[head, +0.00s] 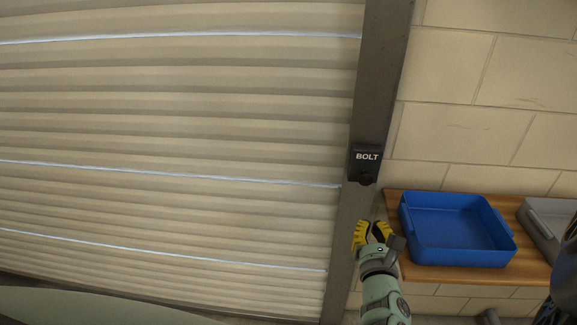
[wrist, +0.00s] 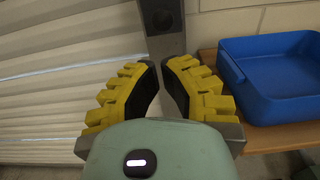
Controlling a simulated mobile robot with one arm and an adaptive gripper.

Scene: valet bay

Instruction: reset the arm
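My gripper (head: 372,230) is at the lower right of the head view, in front of the dark door post and just left of the wooden shelf. Its yellow-padded fingers also show in the wrist view (wrist: 161,68), with a gap between the tips and nothing in the gap. My green arm reaches up from the bottom edge of the head view. The gripper touches nothing that I can see.
A blue tray (head: 455,232) stands on the wooden shelf (head: 393,205), right of my gripper. A grey tray (head: 545,232) is beside it. A black box marked BOLT (head: 367,158) is on the post (head: 378,80). A ribbed shutter (head: 170,130) fills the left.

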